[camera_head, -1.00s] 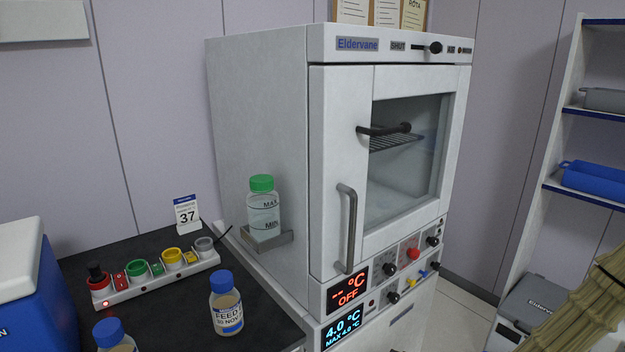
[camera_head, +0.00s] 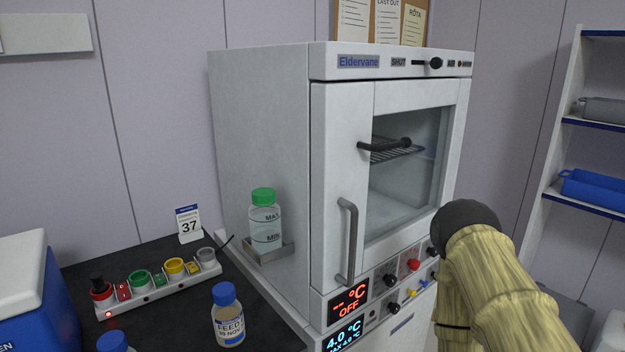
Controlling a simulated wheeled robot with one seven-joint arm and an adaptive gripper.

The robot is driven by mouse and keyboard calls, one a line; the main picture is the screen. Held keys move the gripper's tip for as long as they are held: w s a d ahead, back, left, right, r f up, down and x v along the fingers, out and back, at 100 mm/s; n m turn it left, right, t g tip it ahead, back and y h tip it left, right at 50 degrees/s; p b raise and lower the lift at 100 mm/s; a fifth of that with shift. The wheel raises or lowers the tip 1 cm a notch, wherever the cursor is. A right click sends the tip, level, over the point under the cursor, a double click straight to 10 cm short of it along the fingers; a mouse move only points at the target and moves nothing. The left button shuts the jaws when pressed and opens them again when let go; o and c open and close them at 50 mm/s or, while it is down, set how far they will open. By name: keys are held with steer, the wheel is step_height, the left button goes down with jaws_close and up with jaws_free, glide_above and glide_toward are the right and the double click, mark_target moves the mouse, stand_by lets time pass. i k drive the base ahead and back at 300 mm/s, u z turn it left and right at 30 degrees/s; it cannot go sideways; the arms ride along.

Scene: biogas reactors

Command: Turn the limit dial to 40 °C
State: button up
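The white Eldervane cabinet (camera_head: 262,120) stands in the middle, with a control panel (camera_head: 376,291) below its door. Its upper red display (camera_head: 348,304) reads "-- °C OFF". Its lower blue display (camera_head: 344,338) reads 4.0 °C and MAX 4.0 °C. The panel has black knobs, one in the upper row (camera_head: 389,280) and one in the lower row (camera_head: 394,307), plus a red knob (camera_head: 413,264). Their labels are too small to read, so I cannot tell which is the limit dial. My sleeved arm stands right of the panel; my gripper is out of view.
A dark bench at left holds a power strip (camera_head: 160,290), a feed bottle (camera_head: 228,318), a card reading 37 (camera_head: 188,221) and a blue-white box (camera_head: 22,290). A green-capped bottle (camera_head: 265,222) sits on the cabinet's side bracket. Shelves (camera_head: 590,205) stand at right.

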mark_target(414, 264)
steer(key=z, duration=1.05)
steer(key=i, duration=0.75)
